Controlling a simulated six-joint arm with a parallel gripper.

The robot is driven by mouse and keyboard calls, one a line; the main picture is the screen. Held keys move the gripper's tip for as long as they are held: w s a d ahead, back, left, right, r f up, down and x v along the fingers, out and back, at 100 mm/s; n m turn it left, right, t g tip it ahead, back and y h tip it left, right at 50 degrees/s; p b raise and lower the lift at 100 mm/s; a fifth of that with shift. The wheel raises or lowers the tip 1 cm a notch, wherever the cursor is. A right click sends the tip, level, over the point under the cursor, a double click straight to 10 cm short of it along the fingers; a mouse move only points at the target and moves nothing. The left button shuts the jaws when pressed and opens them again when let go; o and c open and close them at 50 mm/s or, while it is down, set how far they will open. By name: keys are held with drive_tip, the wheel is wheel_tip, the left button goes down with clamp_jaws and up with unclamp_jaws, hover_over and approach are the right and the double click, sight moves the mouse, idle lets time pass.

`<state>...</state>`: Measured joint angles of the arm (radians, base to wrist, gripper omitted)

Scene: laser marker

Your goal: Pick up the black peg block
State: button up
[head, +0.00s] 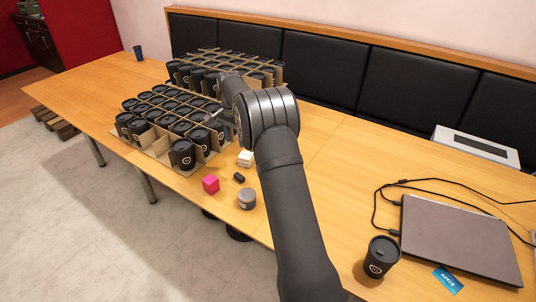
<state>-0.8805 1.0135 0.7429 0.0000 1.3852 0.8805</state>
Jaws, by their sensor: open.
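My gripper (223,118) is small and partly hidden by my arm's wrist. It is open, above and beyond the block, close to the cup crates and apart from the block. Its fingertips are hard to make out.
Cardboard-divided crates of black cups (158,152) stand behind left. A laptop (460,238), a lidded cup (381,257) and cables lie right.

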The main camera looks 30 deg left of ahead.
drive_tip(key=n, duration=1.6)
hover_over(239, 175)
wheel_tip(239, 175, down, 12)
drive_tip(key=shift+w+f, duration=0.1)
drive_tip(key=shift+w, duration=0.05)
drive_tip(key=shift+s+f, duration=0.2)
drive_tip(key=shift+f, duration=2.6)
clamp_jaws()
